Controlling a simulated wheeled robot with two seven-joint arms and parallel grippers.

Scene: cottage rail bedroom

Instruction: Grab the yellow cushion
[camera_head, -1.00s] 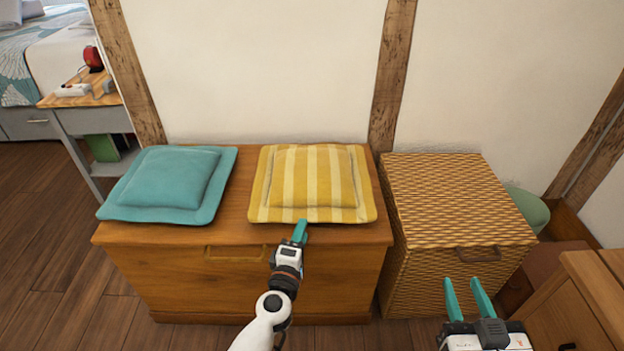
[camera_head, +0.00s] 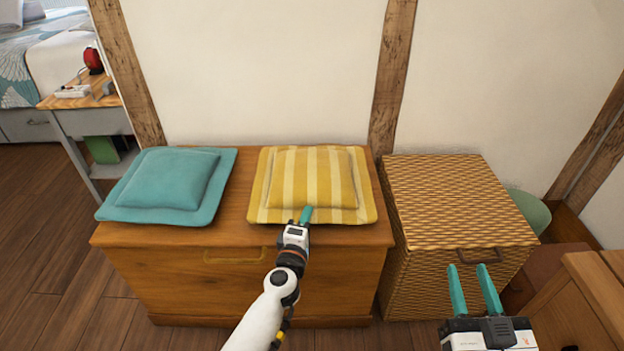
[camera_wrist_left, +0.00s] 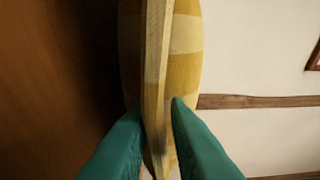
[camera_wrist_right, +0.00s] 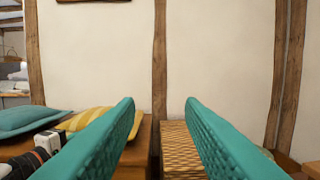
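The yellow striped cushion (camera_head: 312,181) lies flat on the right part of the wooden chest (camera_head: 170,240). My left gripper (camera_head: 306,215) is at the cushion's front edge. In the left wrist view, the fingers of my left gripper (camera_wrist_left: 157,104) stand on either side of the cushion's thin rim (camera_wrist_left: 155,70). They are closer together than the right fingers, but whether they press on the rim cannot be told. My right gripper (camera_head: 474,290) is open and empty in front of the wicker chest, and its spread fingers show in the right wrist view (camera_wrist_right: 160,105).
A teal cushion (camera_head: 168,183) lies on the left part of the wooden chest. A wicker chest (camera_head: 455,200) stands close on the right, with a wooden cabinet (camera_head: 590,300) at the lower right. The wall rises directly behind the chests. Floor is free at the left.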

